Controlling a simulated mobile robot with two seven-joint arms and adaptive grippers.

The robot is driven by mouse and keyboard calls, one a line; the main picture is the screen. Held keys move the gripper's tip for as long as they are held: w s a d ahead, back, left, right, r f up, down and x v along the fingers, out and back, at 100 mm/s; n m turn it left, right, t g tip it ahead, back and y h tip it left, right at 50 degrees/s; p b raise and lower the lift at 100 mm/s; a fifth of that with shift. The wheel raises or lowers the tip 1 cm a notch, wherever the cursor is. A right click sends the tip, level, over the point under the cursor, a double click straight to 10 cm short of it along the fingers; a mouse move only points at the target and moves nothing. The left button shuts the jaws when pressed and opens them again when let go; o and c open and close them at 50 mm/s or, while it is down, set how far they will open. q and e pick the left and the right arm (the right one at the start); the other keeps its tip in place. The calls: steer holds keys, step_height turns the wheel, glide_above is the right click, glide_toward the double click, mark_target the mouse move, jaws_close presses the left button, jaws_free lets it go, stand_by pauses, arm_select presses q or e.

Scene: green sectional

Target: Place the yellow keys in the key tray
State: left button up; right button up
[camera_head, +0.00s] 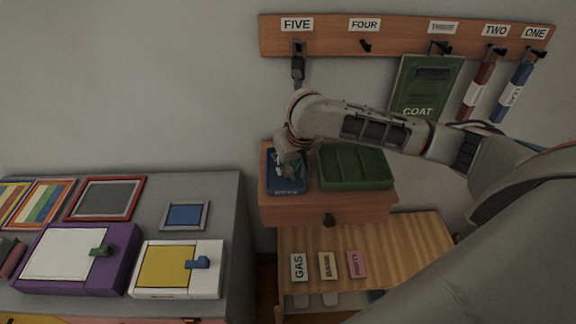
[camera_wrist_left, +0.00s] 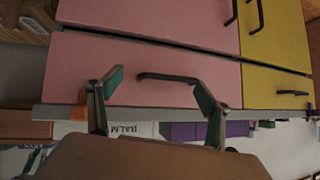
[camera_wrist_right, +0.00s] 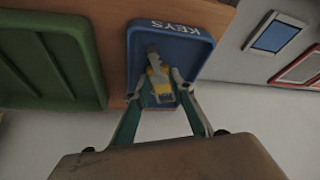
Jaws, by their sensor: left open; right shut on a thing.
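The blue key tray (camera_head: 286,187) lies at the left end of the small wooden shelf, and its KEYS label shows in the right wrist view (camera_wrist_right: 200,62). My right gripper (camera_head: 287,163) is over this tray. In the right wrist view, my right gripper (camera_wrist_right: 162,84) is shut on the yellow keys (camera_wrist_right: 158,84), with the tray's inside behind them. A pale part of the keys reaches past the fingertips. I cannot tell whether the keys touch the tray floor. My left gripper (camera_wrist_left: 158,80) is open and empty in front of a pink drawer front.
A green tray (camera_head: 354,166) sits right of the blue tray on the shelf. Above are a hook rail (camera_head: 340,42) and a hanging green COAT board (camera_head: 425,87). A grey cabinet top (camera_head: 222,235) with boxes and frames is at left. A striped wooden table (camera_head: 400,250) is below.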

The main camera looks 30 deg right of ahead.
arm_select(q)
steer(key=shift+s+a+f, duration=0.1)
steer(key=shift+s+a, duration=0.05)
steer(key=shift+s, duration=0.05)
arm_select(e)
steer(key=shift+f, duration=0.15)
arm_select(q)
steer(key=shift+s, duration=0.1)
arm_select(e)
steer(key=shift+f, duration=0.15)
steer(key=o, duration=1.1)
arm_select(q)
steer(key=shift+d, duration=0.2)
arm_select(e)
steer(key=shift+r, duration=0.25)
arm_select(q)
steer(key=shift+a, duration=0.15)
arm_select(e)
steer(key=v, duration=1.2)
